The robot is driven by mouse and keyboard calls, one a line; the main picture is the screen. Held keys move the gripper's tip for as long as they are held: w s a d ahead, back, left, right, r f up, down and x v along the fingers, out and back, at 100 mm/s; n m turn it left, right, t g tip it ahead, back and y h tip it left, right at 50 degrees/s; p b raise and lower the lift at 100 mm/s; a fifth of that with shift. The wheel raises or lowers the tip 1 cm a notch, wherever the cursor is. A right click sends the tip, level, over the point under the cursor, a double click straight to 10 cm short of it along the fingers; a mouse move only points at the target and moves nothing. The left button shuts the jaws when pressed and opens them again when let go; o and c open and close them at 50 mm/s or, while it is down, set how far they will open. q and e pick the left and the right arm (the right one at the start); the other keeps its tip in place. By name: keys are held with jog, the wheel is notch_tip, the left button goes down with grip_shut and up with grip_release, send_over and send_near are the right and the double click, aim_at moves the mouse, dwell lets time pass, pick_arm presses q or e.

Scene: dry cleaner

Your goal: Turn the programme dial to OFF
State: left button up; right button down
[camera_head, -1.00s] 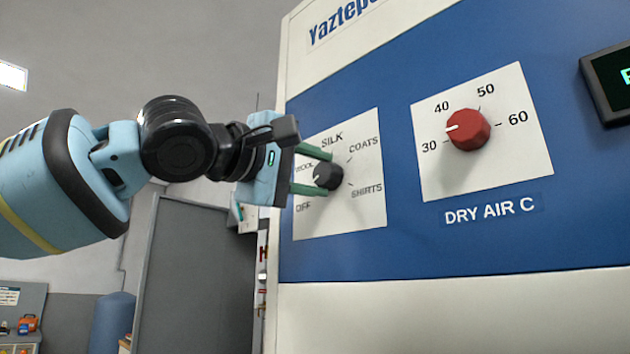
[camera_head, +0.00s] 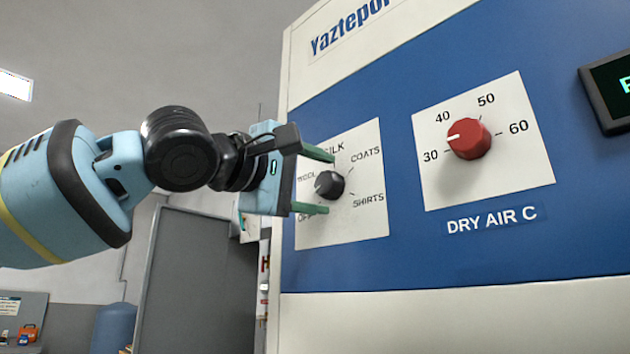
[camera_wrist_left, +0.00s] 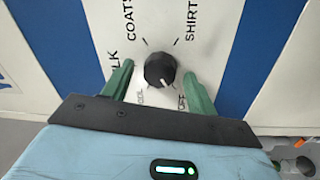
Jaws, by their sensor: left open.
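The programme dial (camera_head: 329,186) is a black knob on a white label plate with OFF, WOOL, SILK, COATS and SHIRTS around it. Its white mark points left in the head view, between WOOL and OFF as far as I can tell. The dial also shows in the left wrist view (camera_wrist_left: 160,68), its mark facing the gripper. My left gripper (camera_head: 329,183) is open, one green finger above the dial and one below. In the left wrist view its fingers (camera_wrist_left: 158,70) stand on either side of the knob with gaps. The fingers partly cover SILK and OFF.
A red DRY AIR C dial (camera_head: 469,139) sits to the right on the same blue panel, pointing between 30 and 40. A dark display (camera_head: 610,90) juts out at the far right. A grey door (camera_head: 195,280) and a blue barrel (camera_head: 113,328) are behind my arm.

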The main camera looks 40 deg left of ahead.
pick_arm(q)
jog(key=s+a, duration=0.1)
jog(key=s, duration=0.6)
jog(key=shift+s+f+b, duration=0.3)
jog(key=shift+s+b, duration=0.05)
jog(key=shift+b, duration=0.1)
pick_arm(e)
jog(key=shift+w+f, duration=0.35)
jog(key=shift+w, duration=0.05)
jog(key=shift+s, duration=0.2)
jog(key=shift+s, duration=0.15)
